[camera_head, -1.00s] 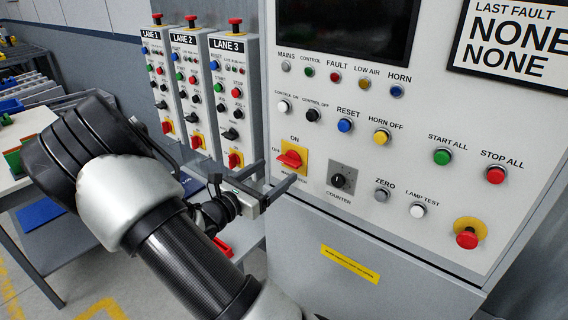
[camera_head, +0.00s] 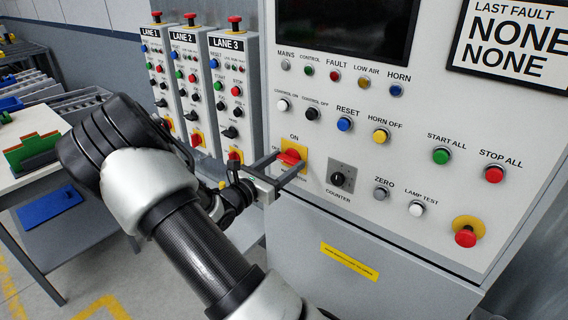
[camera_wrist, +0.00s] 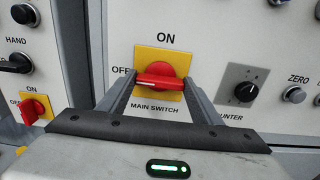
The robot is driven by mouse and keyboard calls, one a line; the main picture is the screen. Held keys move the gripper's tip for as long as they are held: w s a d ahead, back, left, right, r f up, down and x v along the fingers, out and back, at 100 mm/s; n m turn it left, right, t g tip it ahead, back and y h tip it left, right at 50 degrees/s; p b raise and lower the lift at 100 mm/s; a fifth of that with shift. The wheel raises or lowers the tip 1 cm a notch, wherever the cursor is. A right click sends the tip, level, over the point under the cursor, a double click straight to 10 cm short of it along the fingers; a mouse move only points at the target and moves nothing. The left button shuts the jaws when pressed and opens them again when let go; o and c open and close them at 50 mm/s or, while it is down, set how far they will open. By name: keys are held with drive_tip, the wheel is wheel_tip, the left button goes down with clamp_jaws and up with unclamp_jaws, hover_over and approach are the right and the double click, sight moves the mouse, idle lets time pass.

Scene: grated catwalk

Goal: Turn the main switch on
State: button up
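The main switch is a red rotary handle (camera_wrist: 160,84) on a yellow plate (camera_wrist: 165,57), marked ON above and OFF at the left. Its handle lies about horizontal, in line with the OFF mark. The switch also shows in the head view (camera_head: 291,155) on the front of the grey cabinet, partly covered by my fingers. My gripper (camera_wrist: 159,88) is open, with one finger at the left and one at the right of the red handle in the wrist view. I cannot tell whether the fingertips touch it.
The black counter knob (camera_head: 338,179) is close at the right of the switch. The Lane 3 box (camera_head: 229,100) stands at the left with its own red and yellow switch. A red stop button (camera_head: 465,236) is at the lower right. A table with a green block (camera_head: 36,148) is far left.

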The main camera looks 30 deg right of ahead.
drive_tip(key=shift+f+m+b, duration=0.15)
drive_tip(key=shift+m+b, duration=0.25)
drive_tip(key=shift+b, duration=0.15)
drive_tip(key=m+b, duration=1.7)
drive_tip(key=b, duration=0.8)
drive_tip(key=shift+b, duration=0.35)
drive_tip(key=o, duration=1.1)
drive_tip(key=shift+s+a, duration=0.1)
drive_tip(key=shift+a, duration=0.05)
